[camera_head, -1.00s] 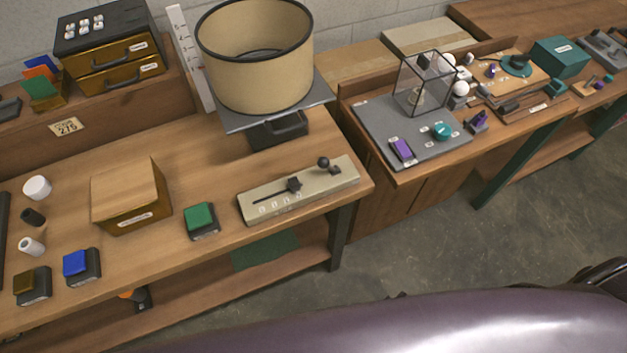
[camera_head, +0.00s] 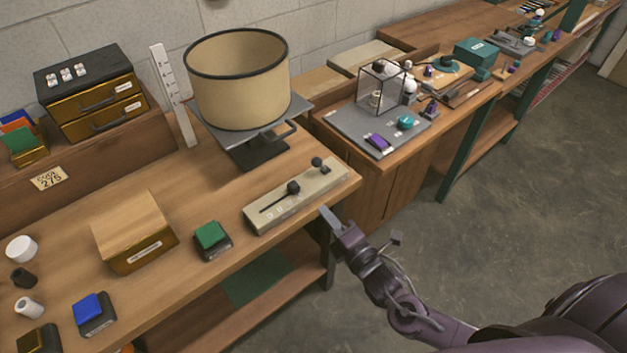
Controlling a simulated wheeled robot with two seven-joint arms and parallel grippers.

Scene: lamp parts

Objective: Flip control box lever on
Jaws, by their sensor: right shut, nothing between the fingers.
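The beige control box (camera_head: 284,207) lies near the front right corner of the wooden table. It has a slot with a dark slider knob (camera_head: 293,187) and, towards its right end, a short lever with a dark round knob (camera_head: 317,162). The lever's knob leans towards the upper left of its base. My right gripper (camera_head: 328,214) is shut and empty, just off the table's front edge, below and to the right of the box. It appears apart from the box and the lever. My left gripper is out of view.
A large tan drum-shaped shade (camera_head: 238,90) on a dark stand rises behind the box. A green button block (camera_head: 210,236) and a wooden-topped box (camera_head: 133,235) stand to the left. Another bench (camera_head: 400,150) with small parts lies right. Open floor is at right.

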